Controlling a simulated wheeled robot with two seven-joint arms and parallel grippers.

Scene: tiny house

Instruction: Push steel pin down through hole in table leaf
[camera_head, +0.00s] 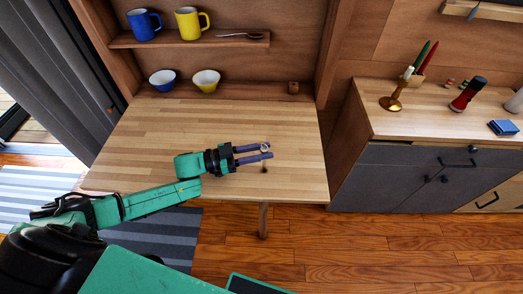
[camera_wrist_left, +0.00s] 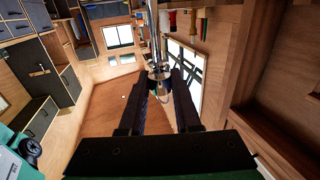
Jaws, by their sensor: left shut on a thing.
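The wooden table leaf (camera_head: 180,120) fills the middle of the head view. My left gripper (camera_head: 268,151) is over its front right part, shut on the steel pin. In the head view the pin is tiny, and only a pale ring-like piece (camera_head: 265,148) shows between the fingertips. In the left wrist view the bright metal pin (camera_wrist_left: 153,30) runs between the fingertips of the gripper (camera_wrist_left: 164,78). A small dark spot (camera_head: 264,170) lies on the leaf just below the fingers; I cannot tell whether it is the hole or a shadow. My right gripper is not in view.
A blue bowl (camera_head: 162,80), a yellow bowl (camera_head: 206,82) and a small wooden block (camera_head: 293,87) stand at the leaf's back. A shelf (camera_head: 130,40) above holds two mugs and a spoon. A cabinet (camera_head: 395,170) stands to the right. Most of the leaf is clear.

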